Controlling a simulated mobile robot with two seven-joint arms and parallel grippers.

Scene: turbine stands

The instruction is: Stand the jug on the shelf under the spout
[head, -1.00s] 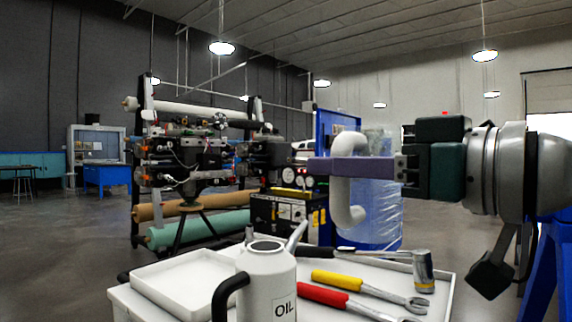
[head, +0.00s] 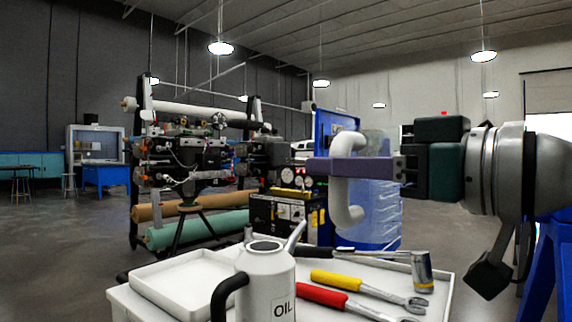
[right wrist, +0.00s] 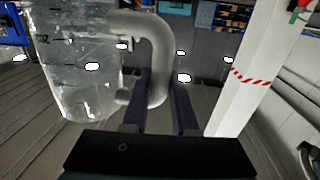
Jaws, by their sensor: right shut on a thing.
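The jug is a clear, see-through vessel (head: 382,218) with a thick pale grey handle (head: 346,143). My right gripper (head: 320,170) is shut on the handle, its purple fingers across the upright part. The jug hangs upright in the air, beyond the cart in the head view. In the right wrist view the handle (right wrist: 157,40) runs between the two fingers (right wrist: 163,88), and the clear body (right wrist: 75,65) is at the left. I cannot make out the shelf or the spout. My left gripper is not in view.
A white cart (head: 445,290) stands in front, with an empty tray (head: 190,285), an oil can (head: 265,285), a hammer (head: 422,270) and wrenches (head: 340,281). A roller machine (head: 190,160) and a blue panel (head: 324,135) stand behind. A white post (right wrist: 240,75) rises in the right wrist view.

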